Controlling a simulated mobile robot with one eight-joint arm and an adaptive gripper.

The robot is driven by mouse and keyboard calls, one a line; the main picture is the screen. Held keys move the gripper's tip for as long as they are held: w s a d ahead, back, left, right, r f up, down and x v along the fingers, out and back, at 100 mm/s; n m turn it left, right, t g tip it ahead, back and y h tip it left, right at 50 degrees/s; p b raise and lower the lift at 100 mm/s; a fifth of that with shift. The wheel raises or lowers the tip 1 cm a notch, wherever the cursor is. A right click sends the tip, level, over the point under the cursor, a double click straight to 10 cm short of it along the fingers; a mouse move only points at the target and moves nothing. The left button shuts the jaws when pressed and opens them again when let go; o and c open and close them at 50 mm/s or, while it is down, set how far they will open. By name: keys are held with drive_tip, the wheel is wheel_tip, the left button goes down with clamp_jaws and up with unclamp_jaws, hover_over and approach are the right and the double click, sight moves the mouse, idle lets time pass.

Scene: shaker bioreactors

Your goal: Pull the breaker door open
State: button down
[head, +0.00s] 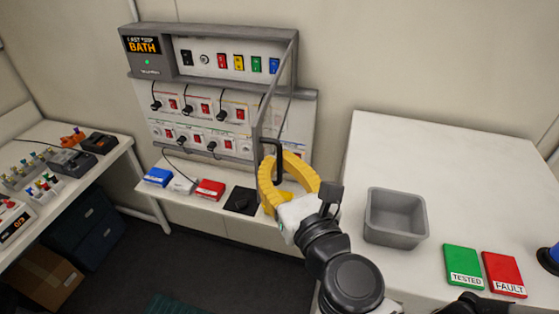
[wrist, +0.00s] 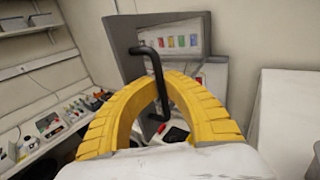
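The breaker door (head: 274,93) is a grey frame with a clear pane. In the head view it stands out at an angle from the wall panel (head: 150,104), partly open. Its black bar handle (head: 278,148) is on the near edge. In the wrist view the handle (wrist: 155,62) rises between the tips of my yellow curved gripper (wrist: 160,84), with the door (wrist: 130,45) behind. My gripper (head: 275,162) looks closed around the handle, fingers bowed into a ring. The exact contact is partly hidden by the fingers.
A switch box (head: 205,58) tops the panel. Blue, white and red blocks (head: 209,190) lie on the ledge below. A grey bin (head: 396,216) and green and red plates (head: 463,266) sit on the right table. A bench with instruments (head: 75,160) is at left.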

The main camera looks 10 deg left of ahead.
drive_tip(key=shift+a, duration=0.1)
drive_tip(key=c, duration=1.5)
unclamp_jaws()
drive_tip(key=shift+s, duration=0.1)
drive_tip(key=shift+c, duration=0.2)
drive_tip(key=shift+r, duration=0.1)
wheel_tip(320, 180, up, 8)
drive_tip(key=shift+r, duration=0.95)
drive_tip(key=shift+f, duration=0.1)
